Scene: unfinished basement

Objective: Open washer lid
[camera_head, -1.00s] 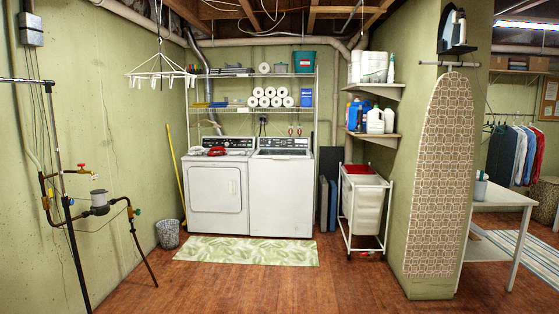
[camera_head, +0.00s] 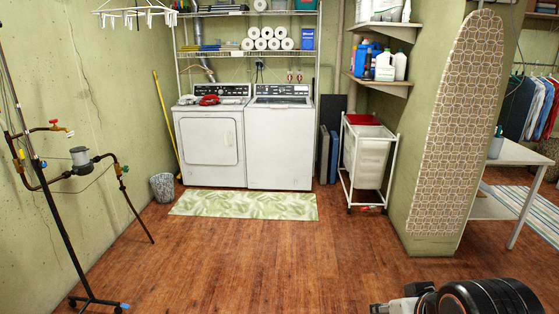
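The washer (camera_head: 280,148) is the white top-loading machine on the right of the pair against the back wall. Its lid (camera_head: 281,102) is on the top face, in front of the dark control panel, and looks closed and flat. The view is too far off to make out a lid handle. A black, rounded part of what looks like my arm (camera_head: 488,298), with a grey-white piece beside it, shows at the bottom right edge, far from the washer. No gripper fingers can be made out.
A white dryer (camera_head: 209,145) with red items on top stands left of the washer. A leafy rug (camera_head: 243,204) lies in front. A wheeled hamper (camera_head: 367,158) and dark panels stand right. An ironing board (camera_head: 464,125) and pipe stand (camera_head: 66,230) flank clear wooden floor.

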